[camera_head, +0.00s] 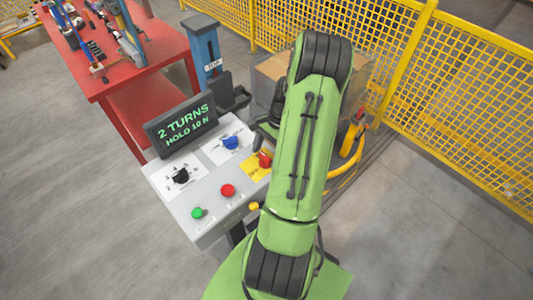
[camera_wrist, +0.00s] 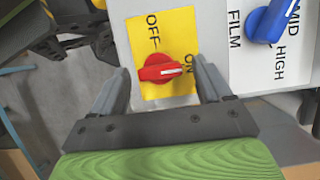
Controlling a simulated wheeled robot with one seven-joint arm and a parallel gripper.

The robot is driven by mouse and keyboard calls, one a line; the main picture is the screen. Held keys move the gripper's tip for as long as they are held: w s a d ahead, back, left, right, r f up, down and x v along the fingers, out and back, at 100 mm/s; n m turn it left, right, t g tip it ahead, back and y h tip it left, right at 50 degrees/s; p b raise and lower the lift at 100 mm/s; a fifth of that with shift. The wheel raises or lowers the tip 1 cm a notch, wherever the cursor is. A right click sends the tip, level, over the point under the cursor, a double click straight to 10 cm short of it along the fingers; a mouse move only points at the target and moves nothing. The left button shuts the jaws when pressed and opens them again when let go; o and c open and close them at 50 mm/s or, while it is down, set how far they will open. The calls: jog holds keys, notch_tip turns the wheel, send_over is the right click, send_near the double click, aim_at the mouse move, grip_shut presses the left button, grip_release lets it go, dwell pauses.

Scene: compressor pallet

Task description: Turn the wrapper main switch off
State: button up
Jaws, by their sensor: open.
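The wrapper main switch is a red rotary knob (camera_wrist: 160,72) on a yellow plate (camera_wrist: 150,40) marked OFF and ON. Its white pointer line points toward ON. In the head view the red knob (camera_head: 265,160) sits at the right end of the control panel, partly hidden by my arm. My gripper (camera_wrist: 160,80) is open in the wrist view, with one finger on each side of the knob. The fingers look apart from the knob; I cannot tell how far above the plate they are. In the head view my gripper is mostly hidden behind my green arm.
The panel (camera_head: 210,215) also carries a blue knob (camera_head: 231,142), a black knob (camera_head: 181,176), a red button (camera_head: 228,190), a green button (camera_head: 197,213) and a display (camera_head: 183,125) reading "2 TURNS HOLD 10 N". A red table (camera_head: 150,70) stands behind. Yellow fencing (camera_head: 460,80) runs at right.

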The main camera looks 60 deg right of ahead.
jog(key=shift+a+f, duration=0.15)
jog(key=shift+f, duration=0.1)
jog(key=c, duration=1)
jog(key=shift+c, duration=0.2)
jog(key=shift+w+n, duration=0.1)
jog(key=shift+n, duration=0.2)
jog(key=n+g, duration=0.1)
jog(key=n, duration=0.2)
jog(key=shift+w+n+g, duration=0.15)
jog(key=shift+n+g, duration=0.15)
jog(key=n+g, duration=0.1)
jog(key=n, duration=0.3)
jog(key=shift+a+n+g+b, duration=0.1)
jog(key=shift+n+g+b, duration=0.2)
jog(key=shift+g+b, duration=0.1)
jog(key=n, duration=0.2)
jog(key=n+g+h, duration=0.1)
jog(key=n, duration=0.1)
jog(key=shift+w+a+n+h+b, duration=0.15)
jog(key=shift+n+h+b, duration=0.15)
jog(key=shift+a+n+g+h, duration=0.15)
jog(key=shift+n+h, duration=0.25)
jog(key=shift+n, duration=0.75)
jog(key=shift+d+n+g+h, duration=0.1)
jog(key=shift+n+g+h, duration=0.25)
jog(key=shift+n, duration=0.8)
